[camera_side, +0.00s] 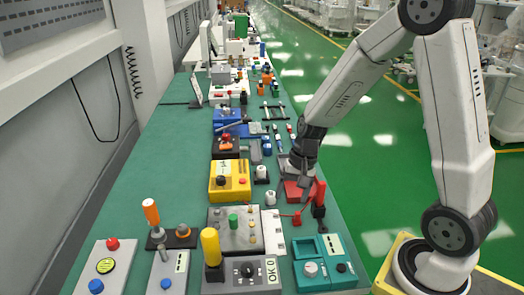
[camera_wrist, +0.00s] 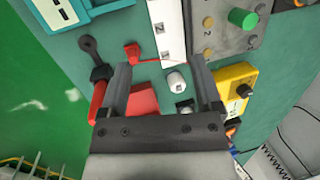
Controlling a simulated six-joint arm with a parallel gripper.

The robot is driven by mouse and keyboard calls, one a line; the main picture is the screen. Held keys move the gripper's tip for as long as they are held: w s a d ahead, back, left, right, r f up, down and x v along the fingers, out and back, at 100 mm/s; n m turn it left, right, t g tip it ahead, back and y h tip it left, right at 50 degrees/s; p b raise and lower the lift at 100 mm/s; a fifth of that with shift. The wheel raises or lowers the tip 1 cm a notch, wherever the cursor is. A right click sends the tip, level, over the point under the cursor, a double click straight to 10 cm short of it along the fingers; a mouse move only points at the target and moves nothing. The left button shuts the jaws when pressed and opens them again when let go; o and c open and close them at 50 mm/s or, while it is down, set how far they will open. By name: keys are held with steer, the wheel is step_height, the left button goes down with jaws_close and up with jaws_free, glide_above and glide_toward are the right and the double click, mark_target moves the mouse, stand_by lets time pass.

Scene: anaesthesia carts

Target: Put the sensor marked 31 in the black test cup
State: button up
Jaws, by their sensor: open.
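My gripper (camera_side: 306,180) is open and hangs over the right part of the green bench. In the wrist view its two fingers (camera_wrist: 161,72) are spread with nothing gripped. A small white cylinder (camera_wrist: 175,82) shows between the fingers, nearer the right one; it stands on the bench in the side view (camera_side: 270,198). No number 31 can be read on it. A small black holder (camera_wrist: 185,107) with a pale top lies just beyond it, partly hidden by my gripper; it appears beside the yellow box in the side view (camera_side: 261,173). I cannot tell whether this is the test cup.
A red box (camera_wrist: 143,98) and a red-handled lever (camera_side: 320,192) are close to my gripper. The yellow box (camera_side: 230,180), grey panel (camera_side: 233,228), white marked strip (camera_side: 273,232) and teal box (camera_side: 325,262) crowd the area. Bare bench lies to the left.

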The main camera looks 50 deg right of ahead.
steer(key=s+a+r+n+t+h, duration=0.1)
steer(key=s+a+r+n+h, duration=0.1)
steer(key=n, duration=0.7)
steer(key=shift+s+a+r+n+t+h, duration=0.3)
steer(key=shift+s+a+r+t+h, duration=0.15)
steer(key=shift+s+a, duration=1.1)
steer(key=shift+s+d, duration=0.25)
steer(key=shift+d, duration=0.05)
